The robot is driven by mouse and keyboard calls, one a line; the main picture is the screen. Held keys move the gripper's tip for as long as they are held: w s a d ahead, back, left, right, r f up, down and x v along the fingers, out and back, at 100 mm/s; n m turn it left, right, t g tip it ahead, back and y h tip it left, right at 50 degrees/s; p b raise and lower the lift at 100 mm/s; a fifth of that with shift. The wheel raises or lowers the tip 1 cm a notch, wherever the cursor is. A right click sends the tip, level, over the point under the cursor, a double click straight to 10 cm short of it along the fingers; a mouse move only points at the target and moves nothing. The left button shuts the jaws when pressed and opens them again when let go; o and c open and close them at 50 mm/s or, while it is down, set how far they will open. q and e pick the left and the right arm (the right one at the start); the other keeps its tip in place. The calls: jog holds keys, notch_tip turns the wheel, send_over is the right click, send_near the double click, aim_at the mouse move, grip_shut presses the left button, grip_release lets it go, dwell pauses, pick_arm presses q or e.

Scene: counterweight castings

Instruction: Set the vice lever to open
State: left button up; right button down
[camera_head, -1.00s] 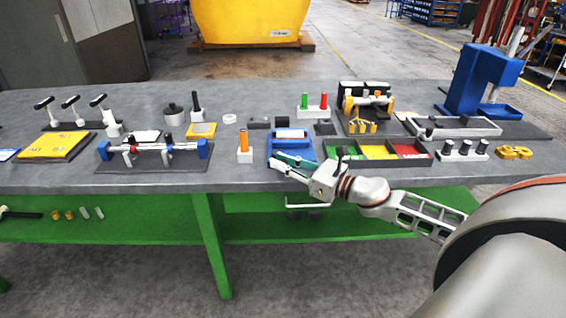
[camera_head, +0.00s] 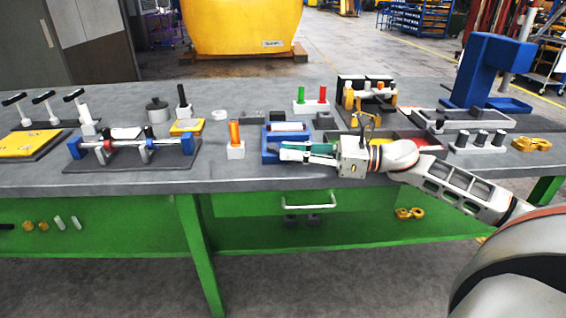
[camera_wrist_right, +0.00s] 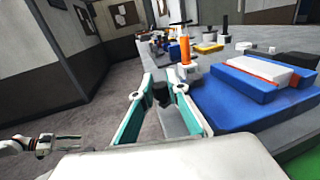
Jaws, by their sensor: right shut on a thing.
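The blue vice (camera_head: 270,147) stands near the front edge of the bench, with a white and red block (camera_head: 286,127) in it. It also fills the right side of the right wrist view (camera_wrist_right: 240,101). My right gripper (camera_head: 283,153) is at the vice's front side, its green-lined fingers level and pointing left. In the right wrist view, its fingers (camera_wrist_right: 158,90) close around a dark piece (camera_wrist_right: 161,95), which appears to be the vice lever's grip. The fingers hide most of the lever. What looks like my left gripper (camera_wrist_right: 68,138) shows small at the left of that view.
An orange post on a white block (camera_head: 235,142) stands just left of the vice. A divided tray (camera_head: 425,139) lies behind my right wrist. A clamp fixture with blue ends (camera_head: 130,154) is farther left. Free floor lies in front of the bench.

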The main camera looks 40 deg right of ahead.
jog(key=shift+w+d+f+n+g+y+b, duration=0.1)
jog(key=shift+d+f+n+g+y+b, duration=0.35)
jog(key=shift+b, duration=0.45)
jog(key=shift+d+r+n+g+y, duration=0.1)
jog(key=shift+r+n+g+y, duration=0.15)
jog(key=shift+r+g, duration=0.2)
jog(key=shift+r, duration=0.1)
jog(key=c, duration=1.9)
grip_release()
jog(key=shift+d, duration=0.1)
jog(key=v, duration=1.2)
